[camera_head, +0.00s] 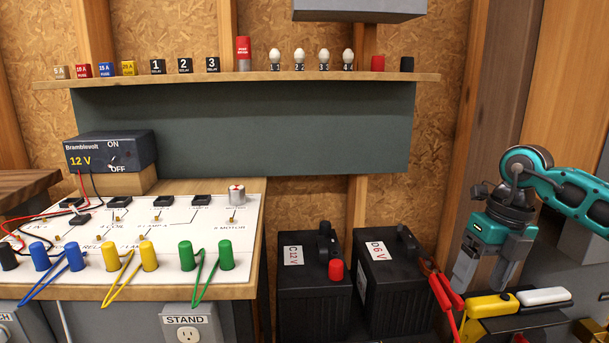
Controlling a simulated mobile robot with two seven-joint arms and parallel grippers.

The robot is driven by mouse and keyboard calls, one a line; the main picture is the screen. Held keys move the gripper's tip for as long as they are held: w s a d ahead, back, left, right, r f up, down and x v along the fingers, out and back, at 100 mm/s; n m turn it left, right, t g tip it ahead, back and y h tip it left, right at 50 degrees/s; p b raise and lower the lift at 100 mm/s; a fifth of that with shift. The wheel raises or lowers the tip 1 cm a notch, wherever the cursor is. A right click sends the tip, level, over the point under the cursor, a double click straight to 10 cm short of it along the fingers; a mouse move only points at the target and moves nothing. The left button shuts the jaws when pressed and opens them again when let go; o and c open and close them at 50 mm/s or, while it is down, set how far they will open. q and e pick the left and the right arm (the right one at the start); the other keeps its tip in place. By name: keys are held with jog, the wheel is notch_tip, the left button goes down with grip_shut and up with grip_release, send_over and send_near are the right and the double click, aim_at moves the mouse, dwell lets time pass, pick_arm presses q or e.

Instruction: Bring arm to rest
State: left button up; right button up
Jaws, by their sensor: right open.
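My right arm (565,195), teal and dark grey, comes in from the right edge. Its right gripper (477,287) points down with its two grey fingers apart and nothing between them. It hangs to the right of the black D 6V battery (393,285), and in the picture it is just above a yellow-handled tool (490,305) and red-handled cable clamps (440,290). I cannot tell whether the fingers touch anything. My left gripper is not in view.
A white wiring panel (190,215) with blue, yellow and green plugs lies on the bench at left, near the Bramblevolt supply (110,150). A C 12V battery (311,300) stands at centre. A wall shelf (300,77) holds labelled fuses, relays and bulbs.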

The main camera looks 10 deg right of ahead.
jog(key=a+f+n+y+p, duration=0.15)
jog(key=a+y+p, duration=0.25)
jog(key=a+y, duration=1.05)
jog(key=a+r+m+t+y+p, duration=0.1)
jog(key=a+r+m+t+p, duration=0.2)
jog(key=a, duration=0.5)
jog(key=a+r+m+t+y+p, duration=0.1)
jog(key=a+r+m+t+y, duration=0.15)
jog(key=a+m, duration=0.35)
jog(key=s+d+f+m+t+h+p, duration=0.1)
jog(key=d+f+m+t+h+p, duration=0.15)
jog(key=m+t+h, duration=0.5)
jog(key=d+f+m+t+h+p, duration=0.25)
jog(key=f+m+h, duration=0.2)
jog(key=m, duration=0.65)
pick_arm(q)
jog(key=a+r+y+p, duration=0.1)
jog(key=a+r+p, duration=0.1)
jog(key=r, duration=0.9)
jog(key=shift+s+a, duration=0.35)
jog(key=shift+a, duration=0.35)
pick_arm(e)
jog(key=s+d+f+m+g+h, duration=0.4)
jog(key=s+f+m, duration=0.3)
jog(key=s+f, duration=0.3)
jog(key=shift+s+f+g+h, duration=0.25)
jog(key=shift+s+g+h, duration=0.2)
jog(key=shift+s+h, duration=0.4)
